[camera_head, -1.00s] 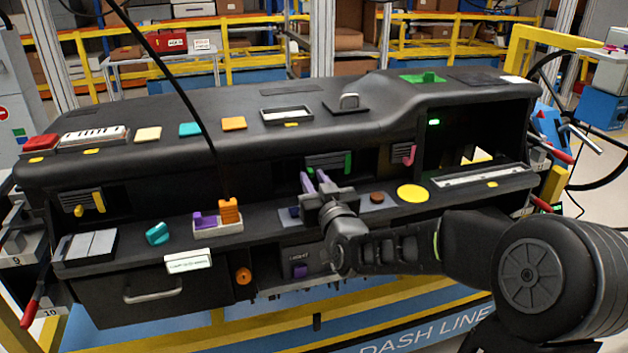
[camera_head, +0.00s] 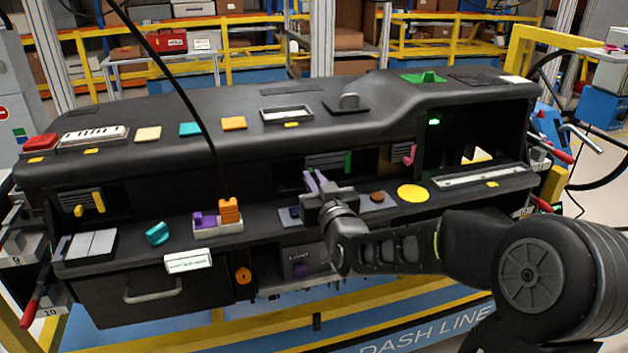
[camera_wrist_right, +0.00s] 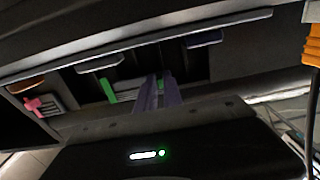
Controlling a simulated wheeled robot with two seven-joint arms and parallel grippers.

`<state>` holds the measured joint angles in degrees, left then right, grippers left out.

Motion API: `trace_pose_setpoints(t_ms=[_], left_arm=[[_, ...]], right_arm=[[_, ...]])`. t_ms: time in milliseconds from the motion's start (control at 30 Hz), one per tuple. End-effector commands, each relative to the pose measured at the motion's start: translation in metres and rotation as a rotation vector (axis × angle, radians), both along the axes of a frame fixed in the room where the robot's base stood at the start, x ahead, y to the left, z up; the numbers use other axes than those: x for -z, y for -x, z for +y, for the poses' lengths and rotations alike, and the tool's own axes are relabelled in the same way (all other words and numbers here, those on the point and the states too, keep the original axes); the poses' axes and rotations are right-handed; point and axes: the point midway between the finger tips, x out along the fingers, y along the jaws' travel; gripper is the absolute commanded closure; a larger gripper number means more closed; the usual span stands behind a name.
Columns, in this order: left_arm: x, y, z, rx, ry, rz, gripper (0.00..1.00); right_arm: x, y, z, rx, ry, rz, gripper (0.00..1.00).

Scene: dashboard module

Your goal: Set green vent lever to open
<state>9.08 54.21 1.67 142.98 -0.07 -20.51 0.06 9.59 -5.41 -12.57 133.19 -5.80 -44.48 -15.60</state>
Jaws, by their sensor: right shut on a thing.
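The green vent (camera_head: 327,160) is set in the dark dashboard front, with grey slats and an upright green strip (camera_head: 348,162) at its right end. In the right wrist view the green strip (camera_wrist_right: 107,90) stands left of my fingers. My right gripper (camera_head: 314,178) is at the left part of this vent, its purple fingers pointing into it. In the wrist view the right gripper (camera_wrist_right: 160,88) is shut at the slats. It is shut on the green vent lever, which the fingertips hide. The left gripper is not in view.
A yellow vent (camera_head: 80,202) lies far left and a pink one (camera_head: 405,154) to the right. The shelf below holds an orange block (camera_head: 229,210), a teal knob (camera_head: 158,233) and a yellow disc (camera_head: 413,193). The dashboard's upper overhang (camera_head: 220,160) is close above the vents.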

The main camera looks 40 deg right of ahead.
Motion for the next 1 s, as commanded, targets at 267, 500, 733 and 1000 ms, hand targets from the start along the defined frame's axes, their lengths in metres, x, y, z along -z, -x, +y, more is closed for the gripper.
trace_pose_setpoints(t_ms=[267, 500, 733, 1000], left_arm=[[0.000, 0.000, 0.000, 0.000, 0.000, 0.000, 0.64], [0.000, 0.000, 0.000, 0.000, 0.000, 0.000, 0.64], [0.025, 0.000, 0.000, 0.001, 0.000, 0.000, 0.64], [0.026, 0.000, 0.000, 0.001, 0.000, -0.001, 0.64]], right_arm=[[0.000, 0.000, 0.000, 0.000, 0.000, 0.000, 1.00], [0.000, 0.000, 0.000, 0.000, 0.000, 0.000, 1.00], [0.004, 0.007, -0.019, 0.002, 0.002, -0.006, 1.00], [0.000, 0.009, -0.026, 0.001, 0.000, 0.000, 1.00]])
